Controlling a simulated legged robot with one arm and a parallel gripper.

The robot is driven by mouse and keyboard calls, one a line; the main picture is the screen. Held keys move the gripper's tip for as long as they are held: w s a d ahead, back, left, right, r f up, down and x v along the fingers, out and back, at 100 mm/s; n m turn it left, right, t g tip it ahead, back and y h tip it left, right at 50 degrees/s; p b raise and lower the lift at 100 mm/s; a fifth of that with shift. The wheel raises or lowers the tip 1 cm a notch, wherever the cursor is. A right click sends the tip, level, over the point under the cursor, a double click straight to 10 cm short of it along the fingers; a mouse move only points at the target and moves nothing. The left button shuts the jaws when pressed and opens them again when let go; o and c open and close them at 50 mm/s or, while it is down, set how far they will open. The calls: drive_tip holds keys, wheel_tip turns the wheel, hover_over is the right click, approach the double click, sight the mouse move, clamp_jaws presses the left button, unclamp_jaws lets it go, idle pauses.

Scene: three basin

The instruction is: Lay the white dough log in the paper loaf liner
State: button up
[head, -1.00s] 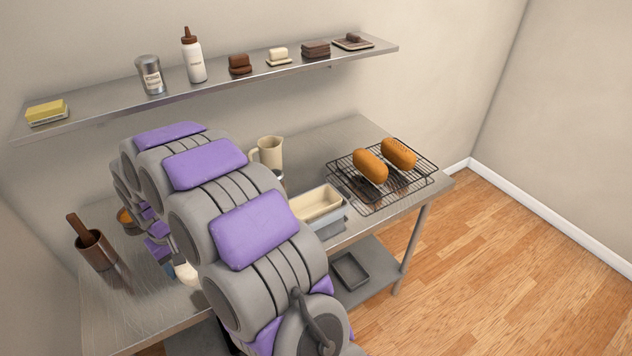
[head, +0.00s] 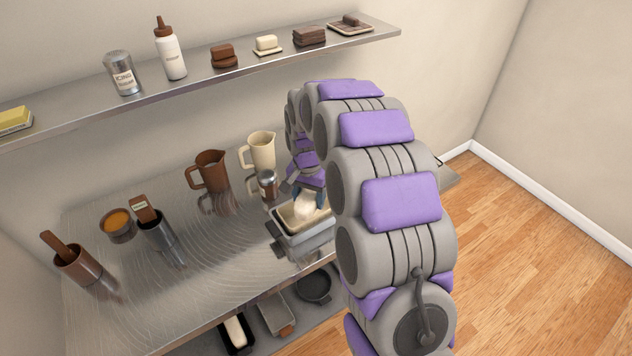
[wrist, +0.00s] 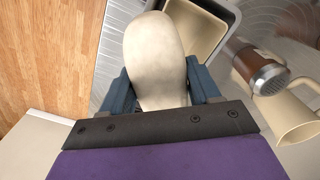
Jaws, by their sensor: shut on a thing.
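My gripper (head: 309,200) is shut on the white dough log (head: 305,207), over the metal loaf pan with the paper loaf liner (head: 287,217). In the wrist view the dough log (wrist: 154,55) stands out from between the two blue-grey fingers of my gripper (wrist: 160,90). The cream-lined pan (wrist: 197,30) lies beyond it, partly hidden by the log. I cannot tell whether the log touches the liner.
A shaker (head: 267,184), a cream jug (head: 260,151) and a brown jug (head: 208,171) stand behind and left of the pan. A steel cup (head: 157,231) is farther left. Bare table (head: 215,265) lies front left.

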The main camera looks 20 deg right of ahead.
drive_tip(key=shift+w+d+r+m, duration=0.15)
drive_tip(key=shift+w+m, duration=0.15)
drive_tip(key=shift+m, duration=0.3)
drive_tip(key=shift+w+d+r+m, duration=0.15)
drive_tip(key=shift+w+m, duration=0.1)
drive_tip(key=shift+m, duration=0.35)
drive_tip(key=shift+w+r+m, duration=0.1)
drive_tip(key=shift+w+m, duration=0.25)
drive_tip(key=shift+m, duration=0.45)
drive_tip(key=m, duration=0.1)
drive_tip(key=w+m, duration=0.1)
drive_tip(key=m, duration=0.1)
drive_tip(key=shift+a+r+p, duration=0.2)
drive_tip(key=shift+a+p, duration=0.1)
drive_tip(key=shift+a, duration=0.05)
drive_tip(key=shift+d, duration=0.2)
drive_tip(key=shift+a+f, duration=0.15)
drive_tip(key=shift+f, duration=2)
drive_tip(key=shift+s+p, duration=0.1)
drive_tip(key=shift+p, duration=0.45)
